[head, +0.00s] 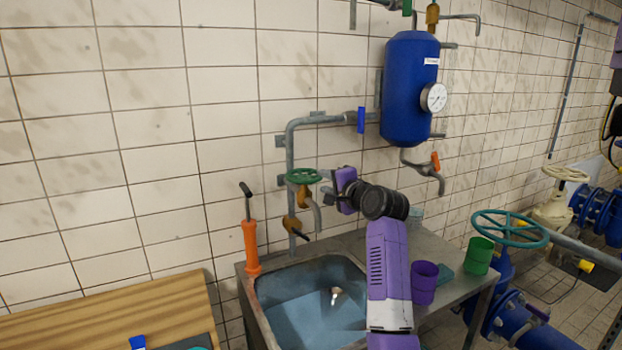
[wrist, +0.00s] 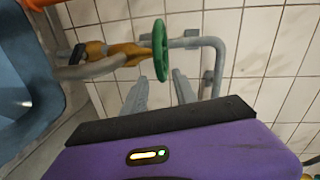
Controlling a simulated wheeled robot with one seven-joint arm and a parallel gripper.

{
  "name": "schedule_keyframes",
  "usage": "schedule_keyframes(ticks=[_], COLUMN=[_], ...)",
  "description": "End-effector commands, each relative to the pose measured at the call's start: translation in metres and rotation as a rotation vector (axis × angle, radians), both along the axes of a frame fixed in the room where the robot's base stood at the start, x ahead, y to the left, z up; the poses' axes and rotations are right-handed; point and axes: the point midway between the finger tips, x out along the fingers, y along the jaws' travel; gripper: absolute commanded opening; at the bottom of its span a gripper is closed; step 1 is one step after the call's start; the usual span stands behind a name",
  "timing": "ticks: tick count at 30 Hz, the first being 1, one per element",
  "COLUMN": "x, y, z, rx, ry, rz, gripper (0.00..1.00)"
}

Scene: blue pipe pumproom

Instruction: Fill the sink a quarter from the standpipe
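The standpipe runs up the tiled wall behind the sink, with a green handwheel (head: 305,176) on a brass valve and a grey spout (head: 317,215) over the sink. The sink (head: 262,322) is grey metal with a bluish inside; I cannot tell for sure if water stands in it. A small pale thing (head: 335,294) shows inside. My gripper (head: 325,181) is at the right of the handwheel. In the wrist view its two fingers (wrist: 161,82) are apart, with the green wheel (wrist: 160,50) edge-on between and just beyond their tips. Contact is not clear.
An orange-handled tool (head: 251,247) stands at the sink's back left corner. A purple cup (head: 424,284) and a green cup (head: 478,256) stand on the counter right of my arm. A blue tank (head: 408,90) with a gauge hangs above. A wooden top (head: 110,305) is at left.

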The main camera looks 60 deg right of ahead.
Motion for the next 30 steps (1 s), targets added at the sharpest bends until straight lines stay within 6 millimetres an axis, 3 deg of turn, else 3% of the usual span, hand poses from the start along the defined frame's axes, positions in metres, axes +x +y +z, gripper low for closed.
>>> schedule_keyframes(ticks=[15,28,30], x=[0.054,0.061,0.061], y=[-0.033,-0.038,-0.037], z=[-0.008,-0.010,-0.010], rx=[-0.003,-0.005,-0.005], ry=[0.001,0.000,0.000], rz=[0.001,-0.001,-0.001], gripper=[0.34,0.34,0.22])
